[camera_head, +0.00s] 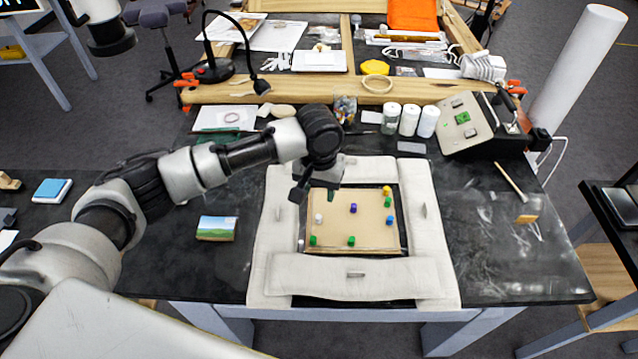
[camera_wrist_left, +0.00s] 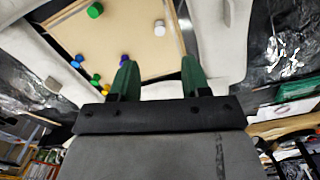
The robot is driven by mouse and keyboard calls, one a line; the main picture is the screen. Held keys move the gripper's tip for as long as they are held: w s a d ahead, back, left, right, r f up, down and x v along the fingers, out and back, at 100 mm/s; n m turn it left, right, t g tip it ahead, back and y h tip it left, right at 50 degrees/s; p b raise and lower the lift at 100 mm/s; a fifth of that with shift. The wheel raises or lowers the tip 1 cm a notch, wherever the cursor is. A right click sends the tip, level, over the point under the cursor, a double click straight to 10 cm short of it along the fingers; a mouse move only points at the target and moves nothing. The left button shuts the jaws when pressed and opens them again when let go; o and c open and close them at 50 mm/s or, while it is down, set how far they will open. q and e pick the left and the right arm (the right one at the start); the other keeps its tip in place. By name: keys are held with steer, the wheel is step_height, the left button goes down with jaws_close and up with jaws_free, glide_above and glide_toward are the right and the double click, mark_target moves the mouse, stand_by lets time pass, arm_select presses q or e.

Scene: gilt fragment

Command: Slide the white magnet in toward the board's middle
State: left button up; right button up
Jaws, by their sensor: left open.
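The white magnet (camera_head: 318,218) stands on the left part of the tan board (camera_head: 372,228). In the left wrist view the white magnet (camera_wrist_left: 187,27) is close to one edge of the board (camera_wrist_left: 140,35). My left gripper (camera_head: 301,194) is over the board's far left corner area, a little beyond the white magnet and apart from it. In the wrist view its two green fingers (camera_wrist_left: 158,66) are spread with nothing between them. My right gripper does not show.
A purple magnet (camera_head: 353,208) stands near the middle. Green magnets (camera_head: 351,241) are along the near side; a blue one (camera_head: 390,219) and others are at right. White padding (camera_head: 352,277) surrounds the board. A small landscape picture (camera_head: 216,228) lies left.

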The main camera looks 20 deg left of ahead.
mark_target(319, 216)
arm_select(q)
step_height(319, 216, down, 3)
steer(key=shift+r, duration=0.1)
step_height(319, 216, down, 6)
steer(key=shift+r+p, duration=0.2)
steer(key=shift+p, duration=0.3)
steer(key=shift+f, duration=0.75)
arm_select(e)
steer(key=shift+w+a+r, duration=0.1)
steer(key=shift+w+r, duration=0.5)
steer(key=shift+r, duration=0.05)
arm_select(q)
jaws_close()
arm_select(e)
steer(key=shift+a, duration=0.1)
